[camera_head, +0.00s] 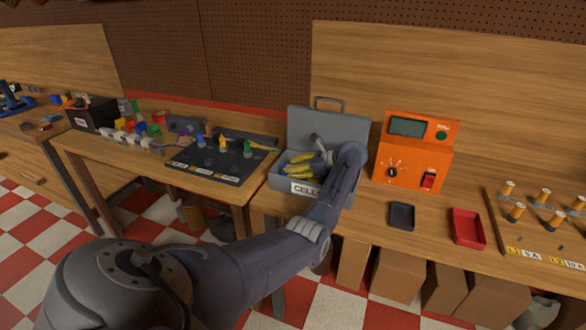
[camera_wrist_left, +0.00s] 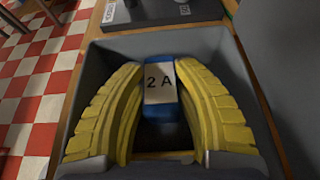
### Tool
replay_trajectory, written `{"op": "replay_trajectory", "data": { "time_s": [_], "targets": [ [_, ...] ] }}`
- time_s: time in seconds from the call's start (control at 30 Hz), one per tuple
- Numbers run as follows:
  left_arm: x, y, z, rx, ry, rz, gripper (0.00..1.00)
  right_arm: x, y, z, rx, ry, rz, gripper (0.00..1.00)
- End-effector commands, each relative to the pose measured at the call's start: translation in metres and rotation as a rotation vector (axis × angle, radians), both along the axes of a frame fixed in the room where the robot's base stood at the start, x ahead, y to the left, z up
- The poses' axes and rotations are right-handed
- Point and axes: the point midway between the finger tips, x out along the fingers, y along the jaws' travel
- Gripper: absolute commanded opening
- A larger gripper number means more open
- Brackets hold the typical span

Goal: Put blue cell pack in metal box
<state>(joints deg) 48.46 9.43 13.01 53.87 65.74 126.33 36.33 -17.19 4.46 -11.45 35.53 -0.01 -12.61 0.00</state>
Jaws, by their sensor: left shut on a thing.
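The grey metal box (camera_head: 345,127) stands on the bench with its lid raised and a "CELLS" label on its front. My left gripper (camera_head: 303,166) has yellow fingers and is over the open box. In the left wrist view my left gripper (camera_wrist_left: 161,95) is shut on the blue cell pack (camera_wrist_left: 160,110), with one finger on each side. The pack has a pale label reading "2 A". It is within the outline of the metal box (camera_wrist_left: 75,120), whose walls surround it. I cannot tell whether the pack touches the floor of the box. My right gripper is not in view.
An orange meter (camera_head: 412,158) stands right of the box. A small black tray (camera_head: 402,216) and a red tray (camera_head: 467,228) lie in front of it. A dark board (camera_head: 215,165) with coloured pieces lies left. Several brass posts stand far right.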

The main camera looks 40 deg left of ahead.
Motion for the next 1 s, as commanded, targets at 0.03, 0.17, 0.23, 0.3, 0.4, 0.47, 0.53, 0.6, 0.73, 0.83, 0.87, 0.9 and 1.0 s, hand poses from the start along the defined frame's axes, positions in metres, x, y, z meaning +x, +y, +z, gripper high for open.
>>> {"op": "replay_trajectory", "data": {
  "time_s": [0.03, 0.17, 0.23, 0.3, 0.4, 0.47, 0.53, 0.6, 0.73, 0.83, 0.87, 0.9, 1.0],
  "targets": [
    [0.0, 0.0, -0.001, 0.0, 0.0, 0.0, 0.35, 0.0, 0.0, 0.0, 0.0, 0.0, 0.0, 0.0],
    [0.0, 0.0, -0.001, 0.0, 0.001, 0.0, 0.51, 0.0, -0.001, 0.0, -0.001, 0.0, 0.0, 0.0],
    [0.0, 0.0, -0.001, 0.0, 0.001, 0.0, 0.55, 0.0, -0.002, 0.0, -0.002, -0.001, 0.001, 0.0],
    [0.0, 0.0, -0.001, 0.0, 0.001, 0.0, 0.55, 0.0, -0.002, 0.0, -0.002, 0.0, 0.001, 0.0],
    [0.0, 0.0, -0.001, 0.0, 0.001, 0.0, 0.55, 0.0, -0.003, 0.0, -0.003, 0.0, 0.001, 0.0],
    [0.0, 0.0, 0.0, 0.0, 0.0, 0.0, 0.55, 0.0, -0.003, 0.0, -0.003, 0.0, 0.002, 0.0],
    [0.0, 0.0, 0.003, 0.0, 0.0, 0.0, 0.55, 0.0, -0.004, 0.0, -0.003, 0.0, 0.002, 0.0],
    [0.003, -0.006, 0.005, -0.002, 0.0, -0.001, 0.55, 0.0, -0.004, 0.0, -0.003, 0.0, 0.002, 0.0],
    [0.01, -0.022, 0.013, -0.003, -0.001, -0.002, 0.55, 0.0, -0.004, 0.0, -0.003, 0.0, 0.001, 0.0],
    [0.016, -0.037, 0.021, -0.004, -0.002, -0.002, 0.55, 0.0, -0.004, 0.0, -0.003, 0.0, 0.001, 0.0],
    [0.018, -0.041, 0.024, -0.004, -0.002, -0.002, 0.55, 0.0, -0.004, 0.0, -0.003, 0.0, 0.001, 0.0],
    [0.02, -0.048, 0.026, -0.004, -0.002, -0.002, 0.55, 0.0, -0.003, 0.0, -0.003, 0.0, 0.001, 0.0],
    [0.026, -0.062, 0.034, -0.002, -0.001, -0.002, 0.55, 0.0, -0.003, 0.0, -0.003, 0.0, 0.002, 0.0]
  ]
}}
